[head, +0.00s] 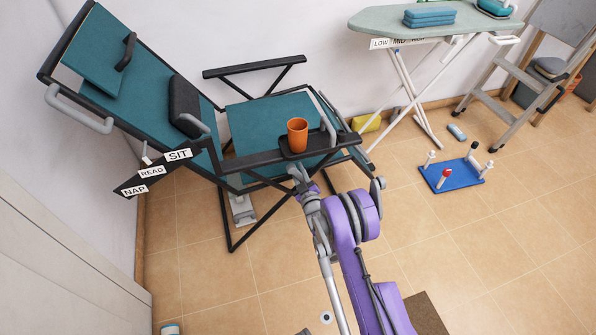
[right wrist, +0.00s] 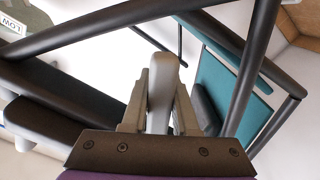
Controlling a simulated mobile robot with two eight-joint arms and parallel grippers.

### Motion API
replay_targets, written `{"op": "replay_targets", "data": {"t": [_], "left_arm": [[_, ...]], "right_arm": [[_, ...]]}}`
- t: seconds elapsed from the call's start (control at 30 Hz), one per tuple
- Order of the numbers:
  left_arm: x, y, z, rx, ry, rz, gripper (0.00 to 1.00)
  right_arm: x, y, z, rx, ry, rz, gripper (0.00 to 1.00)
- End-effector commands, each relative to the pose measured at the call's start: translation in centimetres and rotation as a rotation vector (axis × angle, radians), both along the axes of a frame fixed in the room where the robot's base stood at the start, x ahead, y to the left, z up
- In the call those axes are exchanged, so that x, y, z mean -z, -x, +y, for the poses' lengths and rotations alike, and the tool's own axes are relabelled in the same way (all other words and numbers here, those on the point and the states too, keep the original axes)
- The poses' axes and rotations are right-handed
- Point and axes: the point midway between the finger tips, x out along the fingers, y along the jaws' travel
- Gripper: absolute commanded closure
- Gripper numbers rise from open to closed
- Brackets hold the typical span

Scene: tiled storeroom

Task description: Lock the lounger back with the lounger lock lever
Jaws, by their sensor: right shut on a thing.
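The teal lounger (head: 260,125) has a black frame, and its back (head: 120,65) leans toward the upper left. Labels SIT (head: 178,155), READ (head: 151,172) and NAP (head: 134,191) sit on a dark plate beside the back. A small light pointer (head: 147,159) shows near READ and SIT. My right gripper (head: 299,176) is under the near armrest. In the right wrist view its fingers are shut on a light grey bar (right wrist: 165,75), which looks like the lock lever. The armrest hides most of it in the head view. My left gripper is out of view.
An orange cup (head: 297,135) stands in a dark tray on the near armrest, just above my right gripper. A blue board with pegs (head: 450,177) lies on the floor at right, near an ironing board (head: 432,19). Open tiled floor lies in front.

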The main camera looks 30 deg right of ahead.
Motion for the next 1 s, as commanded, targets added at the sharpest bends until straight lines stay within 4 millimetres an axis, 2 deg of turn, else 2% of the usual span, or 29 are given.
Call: {"op": "replay_targets", "data": {"t": [0.03,0.1,1.0], "left_arm": [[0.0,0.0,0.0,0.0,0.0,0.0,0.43],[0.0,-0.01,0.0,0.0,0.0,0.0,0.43],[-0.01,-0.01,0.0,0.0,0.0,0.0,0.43]], "right_arm": [[-0.01,-0.01,-0.02,0.0,0.0,0.0,0.93],[-0.02,0.0,-0.02,0.0,0.0,0.0,1.0],[-0.08,-0.05,-0.07,0.0,0.0,-0.001,1.0]]}}
